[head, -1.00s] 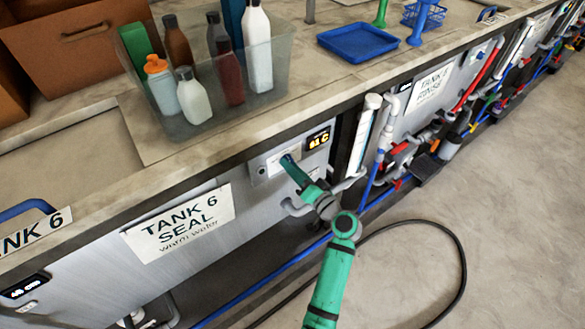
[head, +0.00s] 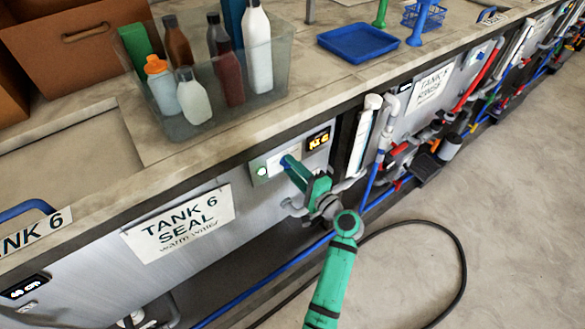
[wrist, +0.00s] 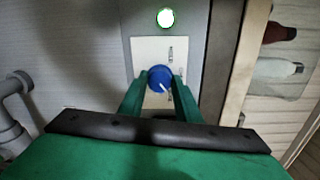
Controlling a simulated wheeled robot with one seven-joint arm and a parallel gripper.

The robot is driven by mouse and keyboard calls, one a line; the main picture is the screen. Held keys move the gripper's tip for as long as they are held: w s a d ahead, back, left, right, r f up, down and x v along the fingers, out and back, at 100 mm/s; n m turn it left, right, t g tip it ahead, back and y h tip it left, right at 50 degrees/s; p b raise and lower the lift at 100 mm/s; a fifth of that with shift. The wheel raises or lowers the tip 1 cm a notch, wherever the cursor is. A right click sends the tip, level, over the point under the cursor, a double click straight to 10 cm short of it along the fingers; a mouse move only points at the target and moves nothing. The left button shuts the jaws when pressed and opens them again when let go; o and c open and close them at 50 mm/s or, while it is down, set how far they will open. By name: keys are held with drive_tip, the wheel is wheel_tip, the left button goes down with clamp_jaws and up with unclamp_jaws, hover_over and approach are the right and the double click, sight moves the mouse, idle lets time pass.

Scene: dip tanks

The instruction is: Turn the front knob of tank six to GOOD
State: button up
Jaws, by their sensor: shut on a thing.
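The blue knob (wrist: 160,78) of tank six sits on a pale plate (wrist: 150,47) in the wrist view. Its white pointer line slants to the lower right there. The plate's markings are too small to read. My green gripper (wrist: 160,88) is shut on the knob, one finger on each side. In the head view my gripper (head: 289,164) reaches the control panel (head: 264,161) and mostly hides the knob. A round lamp (head: 262,171) beside the plate is lit whitish green; it also shows lit in the wrist view (wrist: 166,18). The tank six sign (head: 180,225) is left of the panel.
A small display (head: 318,139) with yellow characters is right of the panel. A grey handle and pipes are close to my gripper. A clear bin (head: 180,122) of bottles stands on the counter above. A black hose (head: 455,250) lies on the floor, otherwise open at right.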

drive_tip(key=shift+d+m, duration=0.1)
drive_tip(key=shift+m, duration=0.5)
drive_tip(key=o, duration=1.1)
drive_tip(key=shift+c, duration=0.2)
drive_tip(key=v, duration=1)
drive_tip(key=shift+s+d, duration=0.2)
drive_tip(key=shift+s, duration=0.15)
